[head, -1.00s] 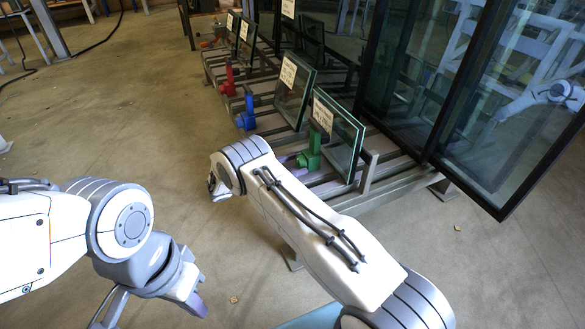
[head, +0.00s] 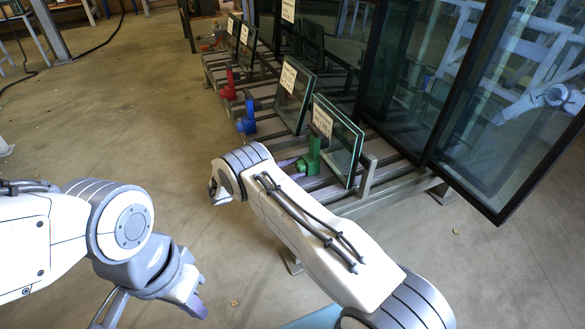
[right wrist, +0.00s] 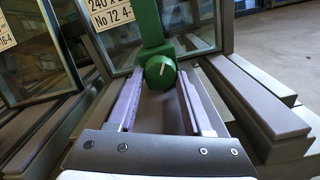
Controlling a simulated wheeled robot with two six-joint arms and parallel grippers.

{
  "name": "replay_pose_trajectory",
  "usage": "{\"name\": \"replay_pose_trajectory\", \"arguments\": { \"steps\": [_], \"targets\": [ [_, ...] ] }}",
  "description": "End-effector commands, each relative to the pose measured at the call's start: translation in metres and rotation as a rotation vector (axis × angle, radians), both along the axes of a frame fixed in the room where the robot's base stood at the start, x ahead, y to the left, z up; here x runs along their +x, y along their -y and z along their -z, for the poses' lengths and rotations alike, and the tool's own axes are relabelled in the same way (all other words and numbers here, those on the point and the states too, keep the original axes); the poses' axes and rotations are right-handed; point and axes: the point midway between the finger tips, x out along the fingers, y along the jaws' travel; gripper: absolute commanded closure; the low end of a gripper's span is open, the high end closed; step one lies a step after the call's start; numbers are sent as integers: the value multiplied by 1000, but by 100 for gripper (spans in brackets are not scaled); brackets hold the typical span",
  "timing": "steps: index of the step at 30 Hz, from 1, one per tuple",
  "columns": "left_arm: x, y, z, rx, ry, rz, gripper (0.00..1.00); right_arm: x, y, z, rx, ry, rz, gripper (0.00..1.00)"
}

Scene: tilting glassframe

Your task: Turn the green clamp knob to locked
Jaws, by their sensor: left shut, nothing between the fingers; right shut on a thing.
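The green clamp (head: 312,158) stands on the near part of the rack, beside a labelled glass pane (head: 340,138). In the right wrist view its round green knob (right wrist: 160,73) faces me, with a short white mark pointing nearly up, tilted slightly right. My right gripper (head: 290,162) reaches it from the left in the head view. Its two purple-grey fingers (right wrist: 161,85) are shut on the knob, one on each side. The lock markings, if any, cannot be seen. My left gripper (head: 195,300) is shut and empty, low over the floor at the lower left.
A blue clamp (head: 246,119) and a red clamp (head: 228,84) stand further back along the slatted rack (head: 395,185), beside other panes. A large dark-framed glass panel (head: 500,130) leans over the right side.

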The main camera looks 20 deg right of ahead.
Motion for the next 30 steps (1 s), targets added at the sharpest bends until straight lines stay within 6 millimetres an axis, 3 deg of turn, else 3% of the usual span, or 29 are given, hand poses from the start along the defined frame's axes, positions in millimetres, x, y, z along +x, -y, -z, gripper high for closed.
{"name": "replay_pose_trajectory", "arguments": {
  "steps": [9, 10, 12, 23, 30],
  "targets": [
    [0, 0, 0, 0, 0, 0, 100, -1, 0, 1, 1, 19, 3, 100],
    [0, 0, 0, 0, 0, 0, 100, -1, 0, 1, 1, 18, 3, 46],
    [0, 0, 0, 0, 0, 0, 100, -1, 0, 1, 0, 18, 2, 20],
    [0, 0, -2, 0, 0, 0, 100, 0, -3, 0, 1, 18, 0, 20],
    [0, 0, -17, 0, 0, 0, 100, -1, -39, -2, 1, 19, -3, 20]
  ]
}}
